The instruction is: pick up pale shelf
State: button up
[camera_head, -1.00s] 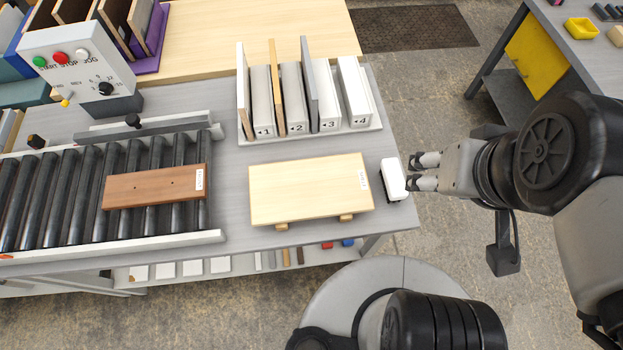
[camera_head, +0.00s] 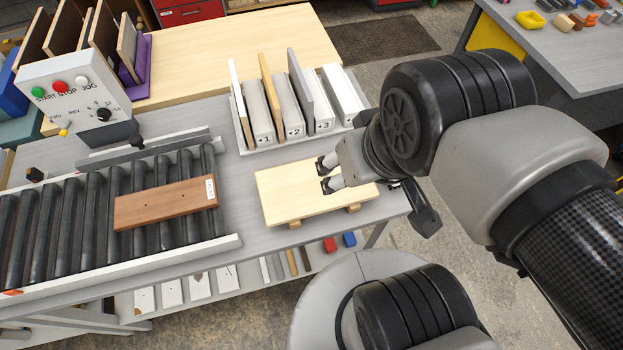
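The pale shelf (camera_head: 293,193) is a light wood board lying flat on two small wooden supports (camera_head: 353,208) on the grey bench, right of the roller conveyor. My gripper (camera_head: 326,174) is over the right half of the board, with its two fingers pointing left and parted. Nothing shows between the fingers. I cannot tell whether the fingertips touch the board. My gripper and wrist hide the board's back right part and the label seen there before.
A brown board (camera_head: 165,204) lies on the conveyor rollers (camera_head: 90,215). Behind the pale shelf stands a white numbered rack (camera_head: 285,141) holding several upright boards. A control box (camera_head: 75,85) stands at the back left. Bare bench (camera_head: 238,180) lies between conveyor and shelf.

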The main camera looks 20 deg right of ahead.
aim_at(291, 192)
jog(key=k+l, duration=0.1)
jog(key=l, duration=0.4)
jog(key=k+l+u, duration=0.1)
jog(key=l, duration=0.4)
jog(key=k+l, duration=0.1)
jog(key=l, duration=0.35)
jog(key=i+l+u, duration=0.05)
